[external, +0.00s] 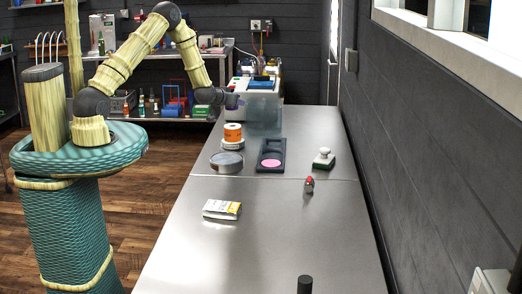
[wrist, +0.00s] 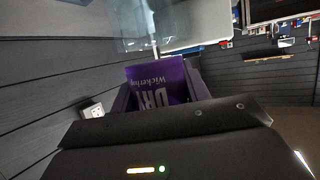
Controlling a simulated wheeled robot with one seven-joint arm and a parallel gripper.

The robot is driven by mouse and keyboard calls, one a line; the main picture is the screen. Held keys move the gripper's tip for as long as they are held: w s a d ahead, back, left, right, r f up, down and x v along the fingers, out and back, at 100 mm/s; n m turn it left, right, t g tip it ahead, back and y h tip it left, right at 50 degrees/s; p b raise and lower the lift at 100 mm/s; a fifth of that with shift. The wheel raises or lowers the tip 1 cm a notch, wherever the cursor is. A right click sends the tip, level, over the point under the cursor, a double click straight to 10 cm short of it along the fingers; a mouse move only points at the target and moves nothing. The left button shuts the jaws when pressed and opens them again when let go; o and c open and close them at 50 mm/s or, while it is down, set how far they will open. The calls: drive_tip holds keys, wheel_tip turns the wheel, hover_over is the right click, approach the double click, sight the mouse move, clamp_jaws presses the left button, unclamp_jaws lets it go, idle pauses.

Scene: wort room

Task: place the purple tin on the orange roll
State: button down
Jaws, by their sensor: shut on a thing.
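The purple tin (wrist: 158,84), with white lettering, fills the space between the jaws in the wrist view. My gripper (wrist: 160,95) is shut on it. In the external view my gripper (external: 230,100) is raised above the far part of the metal table, in front of the white machine; the tin is too small there to make out clearly. The orange roll (external: 232,132) stands upright on a round whitish base on the table, below and close to my gripper in the picture. The roll is not recognisable in the wrist view.
A round grey dish (external: 226,162) stands in front of the roll. A dark tray (external: 271,155) with a pink disc lies to its right. A white machine (external: 258,88) stands behind.

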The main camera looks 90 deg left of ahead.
drive_tip(key=shift+s+a+r+n+g+y, duration=0.2)
drive_tip(key=shift+a+r+n+g+y, duration=0.4)
drive_tip(key=shift+a+r+n+g, duration=0.7)
drive_tip(key=shift+d, duration=0.15)
drive_tip(key=p, duration=0.1)
hover_over(234, 124)
drive_tip(key=shift+d+f, duration=0.2)
drive_tip(key=shift+f, duration=2.7)
drive_tip(key=shift+f, duration=0.1)
drive_tip(key=shift+f+p, duration=0.95)
drive_tip(key=shift+f, duration=1)
drive_tip(key=shift+f, duration=0.2)
drive_tip(key=c, duration=0.7)
unclamp_jaws()
